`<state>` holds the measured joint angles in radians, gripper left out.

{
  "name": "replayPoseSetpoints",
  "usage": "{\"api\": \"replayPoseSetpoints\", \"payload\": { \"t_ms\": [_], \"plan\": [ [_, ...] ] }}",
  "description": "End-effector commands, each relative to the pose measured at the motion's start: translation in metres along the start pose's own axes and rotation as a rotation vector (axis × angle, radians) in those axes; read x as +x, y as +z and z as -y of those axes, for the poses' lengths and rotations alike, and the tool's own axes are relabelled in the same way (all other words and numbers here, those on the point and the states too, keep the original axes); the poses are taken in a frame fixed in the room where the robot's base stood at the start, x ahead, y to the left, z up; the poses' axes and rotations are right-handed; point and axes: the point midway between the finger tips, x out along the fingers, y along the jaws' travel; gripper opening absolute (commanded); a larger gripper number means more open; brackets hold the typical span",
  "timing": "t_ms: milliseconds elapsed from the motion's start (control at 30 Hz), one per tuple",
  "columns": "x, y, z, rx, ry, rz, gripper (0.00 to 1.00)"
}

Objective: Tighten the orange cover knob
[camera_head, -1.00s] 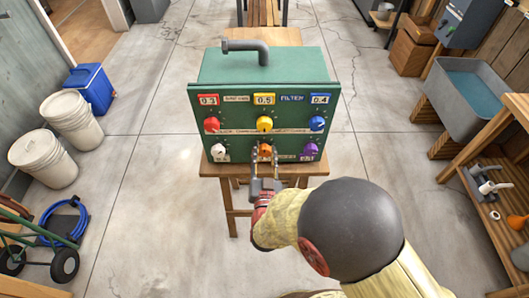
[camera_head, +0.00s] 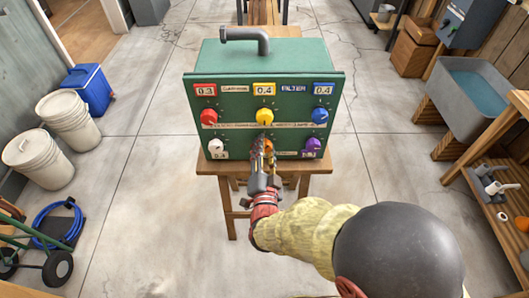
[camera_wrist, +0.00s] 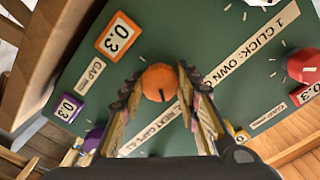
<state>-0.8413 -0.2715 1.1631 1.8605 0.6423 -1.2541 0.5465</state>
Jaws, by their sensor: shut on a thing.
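The orange cover knob (camera_wrist: 159,83) sits on the green panel of a box (camera_head: 230,115), in the lower row between a white knob (camera_head: 216,146) and a purple knob (camera_head: 312,145). In the wrist view its round face shows a dark pointer mark. My gripper (camera_wrist: 158,84) has one finger on each side of it and is shut on it. In the head view my gripper (camera_head: 263,150) reaches the panel from the front and hides most of the orange knob. An orange-framed display (camera_wrist: 120,35) near it reads 0.3.
Red (camera_head: 208,116), yellow (camera_head: 264,116) and blue (camera_head: 319,115) knobs sit just above, each under a small display. The box stands on a wooden table (camera_head: 310,168). White buckets (camera_head: 40,155) and a blue cooler (camera_head: 90,88) are at left, a sink (camera_head: 478,95) at right.

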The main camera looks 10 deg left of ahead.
Motion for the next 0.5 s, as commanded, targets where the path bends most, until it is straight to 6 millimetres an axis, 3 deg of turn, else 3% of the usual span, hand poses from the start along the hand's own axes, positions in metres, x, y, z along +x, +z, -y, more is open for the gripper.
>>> {"api": "replayPoseSetpoints", "payload": {
  "t_ms": [500],
  "plan": [
    [-0.0003, 0.0001, -0.001, 0.487, 0.002, 0.001, 0.07]
  ]
}}
